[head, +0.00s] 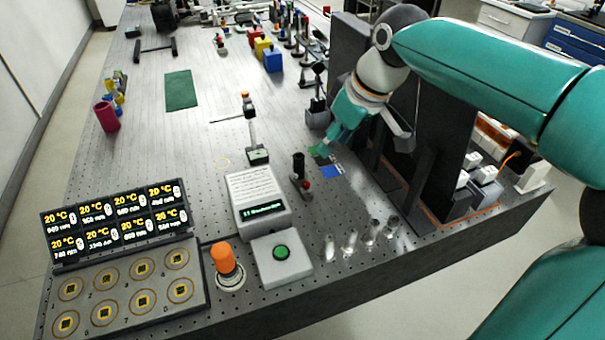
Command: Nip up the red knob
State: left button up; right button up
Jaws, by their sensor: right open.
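A small red knob (307,184) shows low on the right side of a short black post (298,166), standing on the metal bench behind the grey display box. My right gripper (362,143) hangs from the teal arm at the right, behind and to the right of the knob. It is open, its jaws spread apart, with nothing seen between them. It is clear of the red knob in the picture; its exact height above the bench is hard to tell. My left gripper is out of view.
A tall black panel (432,120) stands close by my right gripper. A coloured card (329,170) lies near the knob. Several glass vials (349,243), a green-button box (281,258), an orange knob (223,258) and a display box (257,205) stand nearer. Bench around the green mat (181,90) is mostly free.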

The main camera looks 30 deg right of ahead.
aim_at(306, 184)
jog(key=x, duration=1.6)
grip_shut()
